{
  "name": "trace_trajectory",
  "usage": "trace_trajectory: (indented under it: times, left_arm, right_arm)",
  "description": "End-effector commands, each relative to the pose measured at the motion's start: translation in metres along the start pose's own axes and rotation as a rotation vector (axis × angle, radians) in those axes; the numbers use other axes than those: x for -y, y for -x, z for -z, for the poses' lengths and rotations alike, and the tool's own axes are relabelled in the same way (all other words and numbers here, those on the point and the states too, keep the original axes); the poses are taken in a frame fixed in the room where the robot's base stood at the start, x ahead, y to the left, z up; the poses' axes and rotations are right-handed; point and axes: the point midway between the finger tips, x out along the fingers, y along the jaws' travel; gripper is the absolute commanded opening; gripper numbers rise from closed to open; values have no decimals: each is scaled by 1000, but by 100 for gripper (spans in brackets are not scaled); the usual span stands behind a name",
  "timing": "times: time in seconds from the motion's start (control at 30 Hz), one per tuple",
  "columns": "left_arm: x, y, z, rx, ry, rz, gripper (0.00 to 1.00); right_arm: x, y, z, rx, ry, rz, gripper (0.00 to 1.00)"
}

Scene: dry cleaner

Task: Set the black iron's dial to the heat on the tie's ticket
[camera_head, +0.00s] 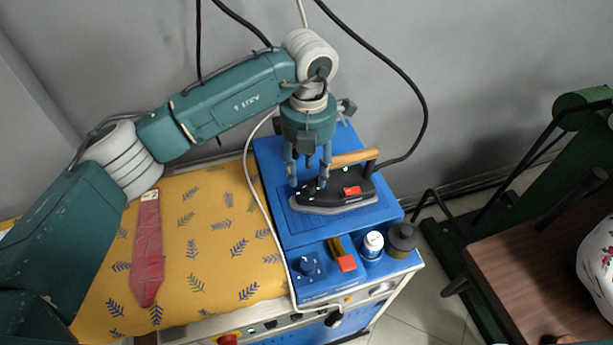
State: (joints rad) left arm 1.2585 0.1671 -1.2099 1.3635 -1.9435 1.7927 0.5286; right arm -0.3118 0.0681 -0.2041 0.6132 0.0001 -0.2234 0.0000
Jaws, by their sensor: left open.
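The black iron (338,196) rests on the blue top of the pressing station, with a wooden handle (355,157) and a red patch on its side. My left gripper (308,181) points straight down over the front part of the iron, its fingers apart with nothing visibly held. Whether a fingertip touches the iron cannot be told. I cannot make out the iron's dial, which may be behind the fingers. A red tie (148,258) lies flat on the yellow patterned cover at the left. My right gripper is not in view.
On the blue station (292,232), in front of the iron, stand a white bottle (372,244), a dark jar (401,240), a red-and-yellow item (344,257) and a blue item (308,266). Hoses and a black cord run near my arm. The yellow cover (215,245) is mostly clear.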

Motion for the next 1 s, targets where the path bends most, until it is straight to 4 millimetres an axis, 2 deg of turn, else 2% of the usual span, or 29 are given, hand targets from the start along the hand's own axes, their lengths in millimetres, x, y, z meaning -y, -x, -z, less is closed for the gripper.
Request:
trace_trajectory:
  times: [0.1,0.3,0.63,0.83,0.87,1.0]
  left_arm:
    - [0,-19,1,-2,1,1,43]
    - [0,-38,0,-1,0,0,43]
    - [0,-43,0,1,-1,0,43]
    - [0,-42,0,1,-1,0,3]
    - [0,-42,0,1,-1,0,0]
    - [-1,-43,0,2,-7,-1,0]
  right_arm:
    - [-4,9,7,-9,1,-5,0]
    - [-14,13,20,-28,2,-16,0]
    - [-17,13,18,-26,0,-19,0]
    - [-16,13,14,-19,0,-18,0]
    - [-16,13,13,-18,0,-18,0]
    - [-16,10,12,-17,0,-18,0]
